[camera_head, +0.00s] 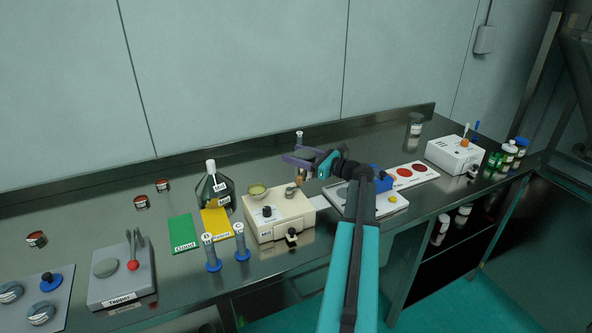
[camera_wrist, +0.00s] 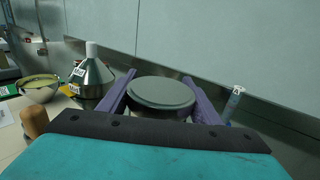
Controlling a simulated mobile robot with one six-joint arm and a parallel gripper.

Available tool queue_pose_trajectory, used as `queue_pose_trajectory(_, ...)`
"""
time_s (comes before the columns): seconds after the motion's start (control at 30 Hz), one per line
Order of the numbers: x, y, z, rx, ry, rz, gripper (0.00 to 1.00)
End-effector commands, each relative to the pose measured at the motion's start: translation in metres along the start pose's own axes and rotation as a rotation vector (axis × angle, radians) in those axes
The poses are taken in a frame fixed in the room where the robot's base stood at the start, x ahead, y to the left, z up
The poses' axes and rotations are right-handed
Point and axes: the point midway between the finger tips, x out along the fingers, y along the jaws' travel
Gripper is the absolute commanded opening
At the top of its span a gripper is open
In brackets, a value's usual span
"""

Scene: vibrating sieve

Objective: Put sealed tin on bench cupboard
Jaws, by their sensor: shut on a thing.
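My gripper (camera_head: 300,157) is shut on a round, flat grey tin (camera_wrist: 161,92), with one purple finger on each side of it. The tin is held level above the bench, behind the white box device; its underside is hidden. In the head view the tin (camera_head: 304,154) is small and partly covered by the fingers. The dark steel bench (camera_head: 165,237) runs across the picture, with an open, dark cupboard space (camera_head: 449,255) under its right part.
Near my gripper stand a white device (camera_head: 279,222), a dark bottle (camera_head: 213,186) and a white tray (camera_head: 366,204). Tapper stand (camera_head: 121,279) and red-topped tins (camera_head: 141,202) are at left. A second white device (camera_head: 455,154) and several bottles (camera_head: 509,152) are at right. Bare bench shows behind the tapper.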

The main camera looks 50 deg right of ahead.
Motion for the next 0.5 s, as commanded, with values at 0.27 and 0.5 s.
queue_pose_trajectory(0.27,0.000,0.000,-0.020,-0.001,-0.001,0.000,0.25)
queue_pose_trajectory(0.5,-0.001,-0.001,-0.020,-0.001,-0.001,-0.001,0.25)
